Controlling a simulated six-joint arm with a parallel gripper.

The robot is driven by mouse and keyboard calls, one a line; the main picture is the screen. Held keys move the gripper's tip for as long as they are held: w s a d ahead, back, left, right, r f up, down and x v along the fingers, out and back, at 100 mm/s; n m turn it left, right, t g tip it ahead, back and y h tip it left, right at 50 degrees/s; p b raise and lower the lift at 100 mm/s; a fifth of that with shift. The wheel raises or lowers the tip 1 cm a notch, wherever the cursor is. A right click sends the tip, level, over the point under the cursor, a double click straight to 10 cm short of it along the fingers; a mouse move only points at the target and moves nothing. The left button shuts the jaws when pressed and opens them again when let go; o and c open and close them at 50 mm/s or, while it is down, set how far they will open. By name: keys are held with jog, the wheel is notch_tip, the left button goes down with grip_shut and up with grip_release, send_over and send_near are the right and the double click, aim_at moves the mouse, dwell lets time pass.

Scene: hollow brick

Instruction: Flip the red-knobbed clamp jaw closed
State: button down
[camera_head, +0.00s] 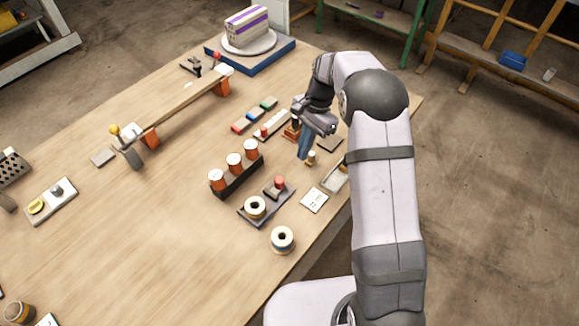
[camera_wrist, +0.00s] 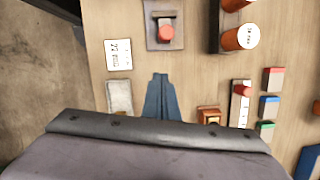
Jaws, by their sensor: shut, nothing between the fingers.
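The red-knobbed clamp jaw, with its red knob (camera_head: 216,56), is at the far end of a long wooden bar (camera_head: 180,107) in the head view. The knob stands up above the bar; the jaw is too small to tell its exact angle. The clamp is outside the wrist view. My gripper (camera_head: 303,152) is well to the right of and nearer than the clamp, low over the right part of the table. Its blue fingers (camera_wrist: 160,98) are together and empty, pointing down beside small objects. They touch nothing that I can make out.
A yellow-knobbed clamp (camera_head: 115,130) is at the bar's near end. A cake-like block (camera_head: 246,25) stands at the back.

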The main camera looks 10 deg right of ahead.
aim_at(281, 182)
jog(key=p+x, duration=0.1)
jog(key=x, duration=0.3)
jog(key=shift+s+a+f, duration=0.1)
jog(key=shift+f, duration=0.25)
jog(key=shift+s+a+p, duration=0.4)
jog(key=shift+a+p, duration=0.1)
jog(key=shift+a, duration=0.1)
jog(key=shift+s+a+p, duration=0.4)
jog(key=shift+a+p, duration=0.1)
jog(key=shift+a, duration=0.15)
jog(key=shift+s+a+f, duration=0.15)
jog(key=shift+s+a, duration=0.1)
jog(key=shift+a, duration=0.2)
jog(key=shift+s+a+p, duration=0.4)
jog(key=shift+s+a, duration=0.8)
jog(key=shift+s, duration=0.1)
